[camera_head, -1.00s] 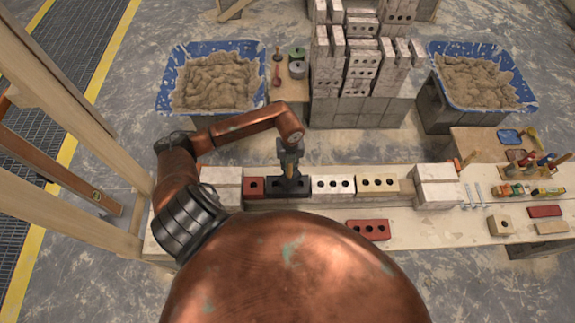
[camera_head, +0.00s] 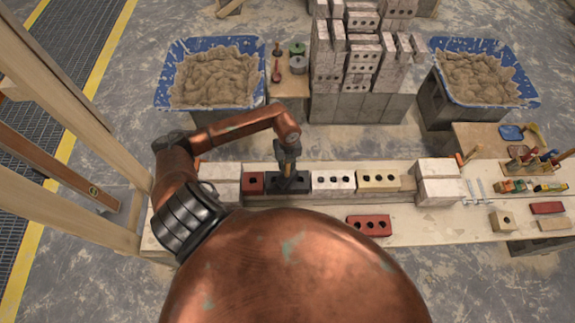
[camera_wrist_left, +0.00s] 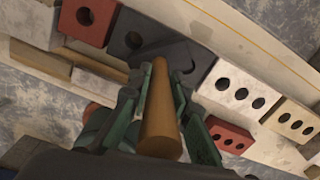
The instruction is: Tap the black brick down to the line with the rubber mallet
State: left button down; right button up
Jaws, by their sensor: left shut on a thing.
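My left gripper (camera_head: 289,166) is over the black brick (camera_head: 275,181) in the row on the plank. It is shut on the wooden handle of the rubber mallet (camera_wrist_left: 159,115), which points down toward the brick in the left wrist view. The dark mallet head (camera_wrist_left: 160,52) is over the black brick (camera_wrist_left: 122,30) and hides part of it. Whether the head touches the brick, I cannot tell. A thin yellow line (camera_wrist_left: 257,38) runs along the pale plank surface beside the row. My right gripper is not in view.
A red brick (camera_head: 253,184) stands left of the black brick, a white holed brick (camera_head: 333,181) and a cream one (camera_head: 378,181) to the right. Pale block stacks (camera_head: 437,183) bound the row. A loose red brick (camera_head: 369,225) lies in front. Mortar tubs (camera_head: 166,82) stand behind.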

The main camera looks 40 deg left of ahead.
pick_arm(q)
notch_tip(320, 180, up, 4)
jog(key=shift+w+f+p, duration=0.1)
jog(key=shift+p, duration=0.9)
jog(key=m, duration=0.9)
jog(key=shift+w+f, duration=0.1)
jog(key=shift+f, duration=0.2)
